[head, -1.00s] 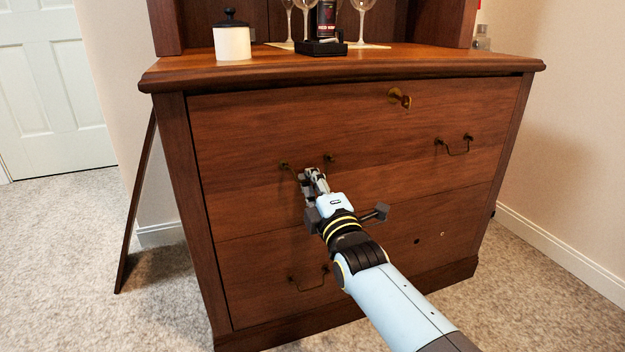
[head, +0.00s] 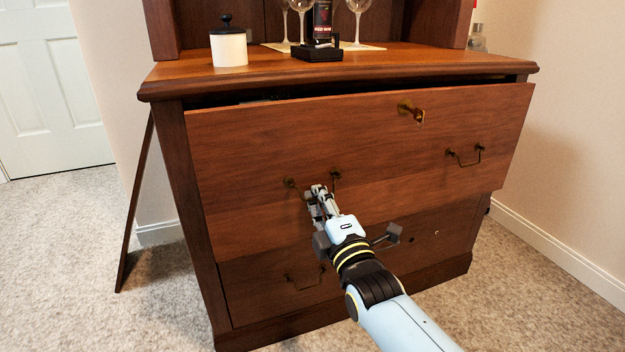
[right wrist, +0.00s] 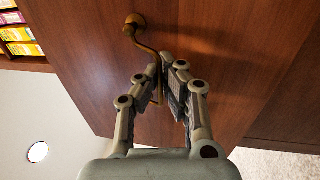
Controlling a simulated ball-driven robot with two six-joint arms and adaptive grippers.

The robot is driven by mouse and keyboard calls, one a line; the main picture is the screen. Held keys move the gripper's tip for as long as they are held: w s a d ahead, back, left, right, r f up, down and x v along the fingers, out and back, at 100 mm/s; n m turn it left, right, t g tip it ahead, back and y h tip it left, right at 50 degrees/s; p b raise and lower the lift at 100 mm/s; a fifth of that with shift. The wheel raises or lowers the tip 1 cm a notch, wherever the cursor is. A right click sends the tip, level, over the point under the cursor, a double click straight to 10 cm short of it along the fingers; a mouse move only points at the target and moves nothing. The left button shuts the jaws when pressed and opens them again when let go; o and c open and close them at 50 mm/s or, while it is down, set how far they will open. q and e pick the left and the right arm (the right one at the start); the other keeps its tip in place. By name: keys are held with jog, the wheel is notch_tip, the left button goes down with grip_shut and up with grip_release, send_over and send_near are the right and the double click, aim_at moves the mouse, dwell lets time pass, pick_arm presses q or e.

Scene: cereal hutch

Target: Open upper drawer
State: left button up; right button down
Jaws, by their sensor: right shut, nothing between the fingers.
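The upper drawer (head: 380,140) of the brown wooden hutch is partly out, with a dark gap above its front. Its left brass handle (head: 335,176) is at my right gripper, and its right handle (head: 466,157) is free. My right gripper (head: 316,192) is shut at the left handle, its fingers pointing at the drawer front. In the right wrist view the handle (right wrist: 143,42) curves down to the fingertips (right wrist: 167,66) and runs beside them; the fingers partly hide it. My left gripper is not in view.
A key (head: 417,113) is in the drawer's lock. The lower drawer (head: 255,285) is closed. On top stand a white jar with a black lid (head: 229,48), a bottle (head: 322,22) in a black holder, and glasses. Carpet is clear at the right.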

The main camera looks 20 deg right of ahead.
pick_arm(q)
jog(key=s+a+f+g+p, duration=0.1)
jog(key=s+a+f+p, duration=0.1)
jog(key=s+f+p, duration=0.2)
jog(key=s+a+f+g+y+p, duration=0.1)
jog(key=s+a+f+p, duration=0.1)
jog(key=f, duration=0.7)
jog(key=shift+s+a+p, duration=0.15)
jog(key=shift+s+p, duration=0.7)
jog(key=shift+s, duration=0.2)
pick_arm(e)
jog(key=s, duration=2.6)
jog(key=shift+s+d, duration=0.2)
jog(key=shift+d, duration=0.25)
jog(key=shift+f, duration=0.1)
jog(key=c, duration=1.7)
grip_release()
jog(key=s+f, duration=0.2)
jog(key=s, duration=0.9)
jog(key=shift+s+d, duration=0.2)
jog(key=shift+s, duration=0.15)
jog(key=shift+f, duration=0.1)
